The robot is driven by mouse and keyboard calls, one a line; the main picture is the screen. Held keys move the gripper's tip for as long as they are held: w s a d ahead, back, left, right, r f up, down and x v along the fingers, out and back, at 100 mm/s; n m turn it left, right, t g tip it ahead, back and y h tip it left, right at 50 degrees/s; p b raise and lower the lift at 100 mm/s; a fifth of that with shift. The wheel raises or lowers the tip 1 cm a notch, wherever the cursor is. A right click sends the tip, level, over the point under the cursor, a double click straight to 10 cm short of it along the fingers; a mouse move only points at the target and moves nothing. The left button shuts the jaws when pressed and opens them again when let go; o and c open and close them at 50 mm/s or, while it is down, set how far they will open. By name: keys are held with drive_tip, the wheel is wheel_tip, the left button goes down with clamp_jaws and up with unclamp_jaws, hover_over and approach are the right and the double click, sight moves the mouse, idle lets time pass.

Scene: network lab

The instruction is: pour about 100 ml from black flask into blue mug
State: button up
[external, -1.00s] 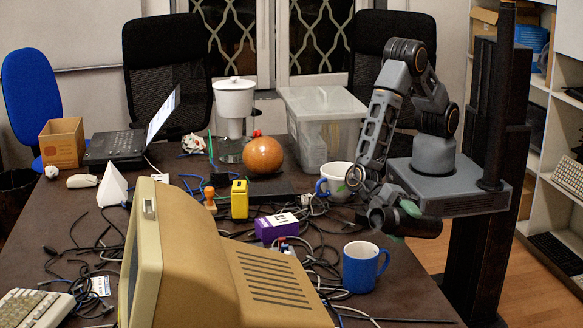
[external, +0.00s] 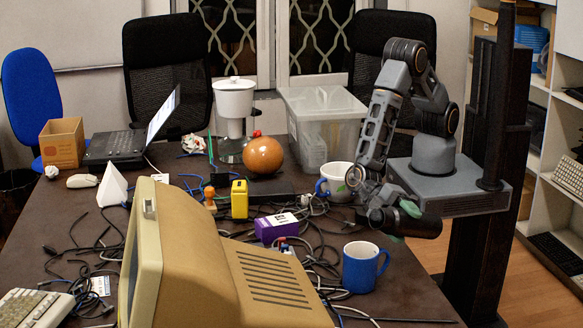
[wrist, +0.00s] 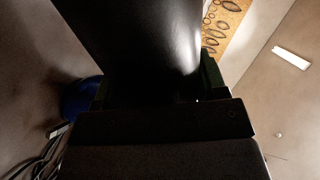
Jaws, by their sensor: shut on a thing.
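The black flask (external: 414,225) is in my gripper (external: 398,220), to the right of and above the blue mug. The flask lies close to level in the external view. In the wrist view the flask (wrist: 135,40) fills the upper middle between the two dark green fingers of my gripper (wrist: 155,88). The blue mug (external: 359,268) stands upright near the table's right edge, handle to the right. Part of it shows as a dark blue shape at the left of the wrist view (wrist: 80,98). The flask's mouth and the mug's contents cannot be made out, and no stream shows.
A white mug (external: 337,178) with a blue handle stands behind, close to my arm. Cables, a purple box (external: 276,229) and a beige monitor (external: 215,262) crowd the table left of the blue mug. Bare table (external: 405,290) lies to its right.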

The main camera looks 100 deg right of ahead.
sight(403, 210)
drive_tip(key=shift+r, duration=0.1)
idle(0.7)
